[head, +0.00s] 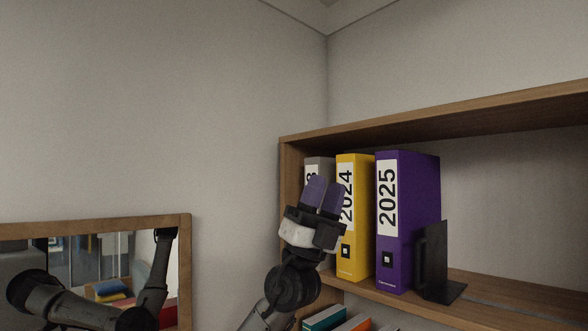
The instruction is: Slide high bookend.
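The black bookend (434,262) stands upright on the high shelf, just right of the purple 2025 binder (407,222), with its flat foot reaching right along the shelf. It has a handle-like bar on its front edge. My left gripper (323,194), with purple finger pads, points up in front of the shelf's left end. Its fingers lie close together with nothing visible between them. It covers part of the grey binder and the yellow 2024 binder (358,255), left of the bookend and apart from it. My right gripper is not seen.
The wooden shelf (510,300) is empty right of the bookend, with a grey strip along its board. The shelf's left side panel (291,170) and top board (450,116) frame the binders. Several coloured books (325,318) stand below. A wood-framed mirror (187,270) is at lower left.

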